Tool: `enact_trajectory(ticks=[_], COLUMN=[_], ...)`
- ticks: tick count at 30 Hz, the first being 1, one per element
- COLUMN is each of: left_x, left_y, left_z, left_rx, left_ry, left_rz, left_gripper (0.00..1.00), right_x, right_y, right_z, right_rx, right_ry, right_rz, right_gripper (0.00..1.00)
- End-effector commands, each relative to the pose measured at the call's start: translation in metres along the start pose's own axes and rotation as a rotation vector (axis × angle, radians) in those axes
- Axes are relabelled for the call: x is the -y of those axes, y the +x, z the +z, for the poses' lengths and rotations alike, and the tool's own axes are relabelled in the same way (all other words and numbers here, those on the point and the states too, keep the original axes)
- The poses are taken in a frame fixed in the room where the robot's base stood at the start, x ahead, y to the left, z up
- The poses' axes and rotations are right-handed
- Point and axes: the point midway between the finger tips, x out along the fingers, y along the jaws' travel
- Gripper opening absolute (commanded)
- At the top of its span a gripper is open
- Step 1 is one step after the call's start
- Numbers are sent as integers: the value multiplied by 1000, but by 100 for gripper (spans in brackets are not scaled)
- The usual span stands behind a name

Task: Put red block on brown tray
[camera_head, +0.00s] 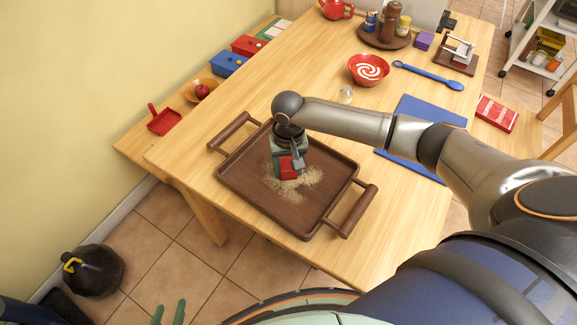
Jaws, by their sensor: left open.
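The red block (287,168) is a small bright red cube at the brown tray, amid a patch of pale crumbs. The brown tray (245,178) is wooden, with a raised handle at each end, and lies on the table. My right gripper (287,165) points down over the tray with the block between its fingers. A grey finger covers part of the block. I cannot tell whether the fingers press on it or whether it touches the tray. My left gripper (168,313) is open and empty at the bottom edge, its two green fingertips apart.
My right arm crosses the right side of the table over a blue mat (425,112). A red bowl (368,69), a blue spoon (430,76) and a round rack of bottles (384,38) stand behind. A red dustpan (163,121) and fruit bowl (203,91) lie left.

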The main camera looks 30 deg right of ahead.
Motion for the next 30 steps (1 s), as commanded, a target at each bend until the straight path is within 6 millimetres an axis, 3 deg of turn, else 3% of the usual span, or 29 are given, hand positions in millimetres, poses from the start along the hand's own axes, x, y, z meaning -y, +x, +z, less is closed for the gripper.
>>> enact_trajectory(ticks=[1,8,17,23,30], left_x=[0,0,0,0,0], left_y=[0,0,1,-3,-7], left_z=[0,0,0,-4,-9], left_rx=[-1,-1,-1,-1,-2], left_ry=[0,0,1,1,1], left_rz=[0,0,0,0,0], left_gripper=[50,50,50,50,50], right_x=[0,0,0,0,0], right_y=[0,0,-3,-35,-87], right_z=[0,0,0,-1,-1], right_rx=[0,0,-2,-3,-2], right_ry=[0,0,-1,-1,-1], right_rz=[0,0,0,-2,-2], right_gripper=[61,85,85,85,85])
